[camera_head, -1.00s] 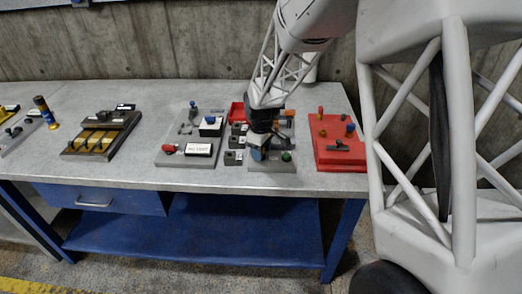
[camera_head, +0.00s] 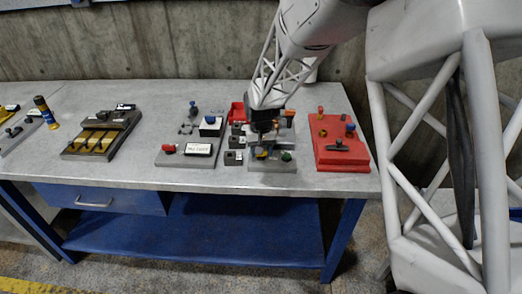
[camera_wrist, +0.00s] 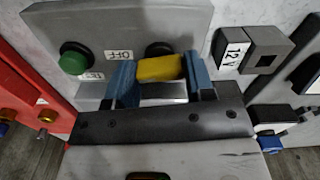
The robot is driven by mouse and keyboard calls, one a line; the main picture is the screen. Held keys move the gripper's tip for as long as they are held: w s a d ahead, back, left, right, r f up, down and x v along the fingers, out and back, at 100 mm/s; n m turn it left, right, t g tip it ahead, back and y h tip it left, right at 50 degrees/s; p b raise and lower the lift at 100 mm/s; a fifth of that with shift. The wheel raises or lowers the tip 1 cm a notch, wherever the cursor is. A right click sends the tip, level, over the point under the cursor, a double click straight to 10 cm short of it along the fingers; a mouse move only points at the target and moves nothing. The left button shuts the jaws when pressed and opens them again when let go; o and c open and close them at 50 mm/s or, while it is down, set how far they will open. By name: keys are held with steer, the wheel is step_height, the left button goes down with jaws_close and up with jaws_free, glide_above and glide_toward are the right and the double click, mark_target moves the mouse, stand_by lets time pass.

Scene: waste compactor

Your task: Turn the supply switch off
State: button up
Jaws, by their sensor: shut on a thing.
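The supply switch has a yellow handle (camera_wrist: 160,68) on a grey panel (camera_wrist: 150,18). A label reading OFF (camera_wrist: 119,55) is on the panel beside the handle. My gripper (camera_wrist: 160,80) has its two blue fingers on either side of the yellow handle and is shut on it. In the head view, my gripper (camera_head: 262,142) points down over the grey panel, and the yellow handle (camera_head: 262,154) shows just below it. The switch base is partly hidden by the fingers and the gripper body.
A green button (camera_wrist: 74,58) sits beside the switch. A block labelled 12V (camera_wrist: 231,50) stands on the other side. In the head view, a red panel (camera_head: 338,158) lies to the right, and a grey panel with a red knob (camera_head: 168,149) to the left.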

steer(key=shift+m, duration=1.1)
steer(key=o, duration=0.9)
steer(key=shift+r, duration=0.15)
steer(key=shift+r, duration=3.8)
steer(key=shift+d+r, duration=0.1)
